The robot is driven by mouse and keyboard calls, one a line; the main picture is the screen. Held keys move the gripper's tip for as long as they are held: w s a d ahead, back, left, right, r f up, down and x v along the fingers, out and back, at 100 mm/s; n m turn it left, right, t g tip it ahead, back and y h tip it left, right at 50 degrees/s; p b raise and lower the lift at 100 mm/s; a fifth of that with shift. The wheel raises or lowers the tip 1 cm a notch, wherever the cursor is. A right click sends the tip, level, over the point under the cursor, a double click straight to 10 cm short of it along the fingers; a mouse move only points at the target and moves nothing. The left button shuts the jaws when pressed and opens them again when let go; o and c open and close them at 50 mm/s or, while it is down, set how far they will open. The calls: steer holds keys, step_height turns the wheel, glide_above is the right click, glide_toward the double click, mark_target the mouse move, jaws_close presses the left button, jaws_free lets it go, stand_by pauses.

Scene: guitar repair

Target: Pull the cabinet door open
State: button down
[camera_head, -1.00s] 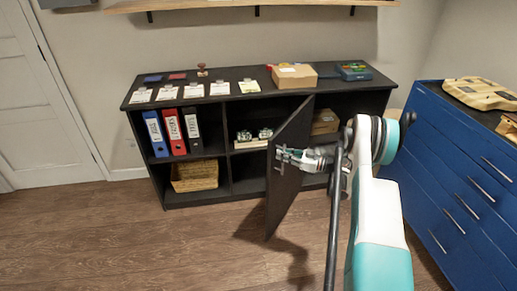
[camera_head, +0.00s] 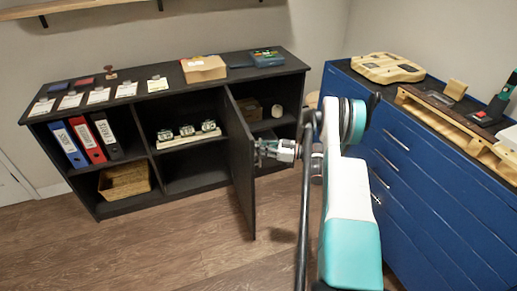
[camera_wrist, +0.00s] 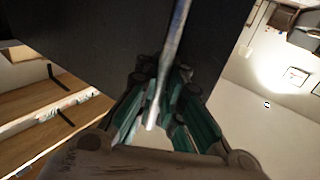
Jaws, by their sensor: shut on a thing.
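The cabinet door (camera_head: 241,165) is a dark panel standing well open, swung out from the low black cabinet (camera_head: 291,65). In the head view it is seen nearly edge-on. My gripper (camera_head: 264,152) is at the door's outer face, at the handle. In the wrist view the handle (camera_wrist: 174,50) is a thin silver bar running between the green fingers of my gripper (camera_wrist: 162,108), which are shut on it. The dark door face (camera_wrist: 110,45) fills much of that view. In the head view the handle is mostly hidden by the gripper.
A blue drawer chest (camera_head: 420,185) with a wooden guitar body (camera_head: 388,67) on top stands close to the right of my arm. Inside the cabinet are binders (camera_head: 85,140), a basket (camera_head: 125,181) and small parts (camera_head: 187,131). Wood floor (camera_head: 180,240) is free in front.

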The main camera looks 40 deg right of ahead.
steer(key=shift+s+d+f, duration=0.2)
steer(key=shift+s+d, duration=0.1)
steer(key=c, duration=1.7)
jaws_free()
steer(key=shift+s+r, duration=0.15)
steer(key=v, duration=1.2)
steer(key=shift+d, duration=0.1)
